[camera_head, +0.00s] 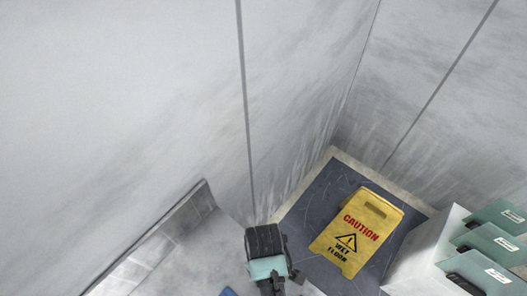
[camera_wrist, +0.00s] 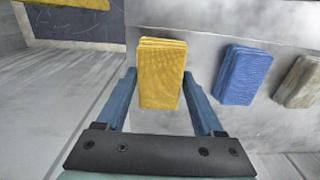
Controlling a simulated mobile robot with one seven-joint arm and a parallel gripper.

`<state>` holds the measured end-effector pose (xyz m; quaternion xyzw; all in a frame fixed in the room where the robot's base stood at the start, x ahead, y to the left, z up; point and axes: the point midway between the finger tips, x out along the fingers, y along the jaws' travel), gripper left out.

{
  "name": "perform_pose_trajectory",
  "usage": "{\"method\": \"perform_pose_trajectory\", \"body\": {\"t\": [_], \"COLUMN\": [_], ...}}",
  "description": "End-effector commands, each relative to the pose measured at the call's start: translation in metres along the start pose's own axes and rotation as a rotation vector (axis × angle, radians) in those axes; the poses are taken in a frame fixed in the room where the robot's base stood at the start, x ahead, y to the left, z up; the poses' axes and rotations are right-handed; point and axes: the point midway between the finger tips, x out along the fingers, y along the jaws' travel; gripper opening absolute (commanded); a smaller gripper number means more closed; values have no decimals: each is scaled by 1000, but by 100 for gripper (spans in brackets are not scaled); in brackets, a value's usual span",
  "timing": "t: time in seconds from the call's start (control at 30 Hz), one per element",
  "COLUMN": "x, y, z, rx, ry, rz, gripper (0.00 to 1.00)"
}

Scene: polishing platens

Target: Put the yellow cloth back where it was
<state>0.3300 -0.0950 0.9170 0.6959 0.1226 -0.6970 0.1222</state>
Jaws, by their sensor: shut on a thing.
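The yellow cloth (camera_wrist: 162,73) is a folded, thick rectangular pad in the middle of the wrist view. My gripper (camera_wrist: 160,76) has one blue finger on each side of it and is shut on it. The cloth's lower end lies between the fingers and its upper end reaches past them. A pale metal surface lies behind it; I cannot tell whether the cloth touches that surface. In the head view the yellow cloth cannot be made out.
A folded blue cloth (camera_wrist: 243,75) lies just right of the yellow one, with a beige cloth (camera_wrist: 301,82) beyond it. In the head view, a yellow caution sign (camera_head: 357,232) is on a dark mat (camera_head: 314,208). Grey walls rise behind.

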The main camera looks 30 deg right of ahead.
Motion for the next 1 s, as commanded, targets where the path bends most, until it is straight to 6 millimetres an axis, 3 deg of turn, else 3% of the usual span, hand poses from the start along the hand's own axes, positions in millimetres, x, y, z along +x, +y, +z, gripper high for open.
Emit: {"method": "perform_pose_trajectory", "body": {"t": [0.13, 0.53, 0.57, 0.7, 1.0], "x": [17, 22, 22, 22, 20], "y": [0, 0, 0, 0, 0], "z": [0, 0, 0, 0, 0], "rx": [0, -1, -1, 0, 0], "ry": [-1, 1, 1, 1, 1], "rz": [0, 1, 1, 1, 1], "gripper": [25, 25, 73, 98, 99]}}
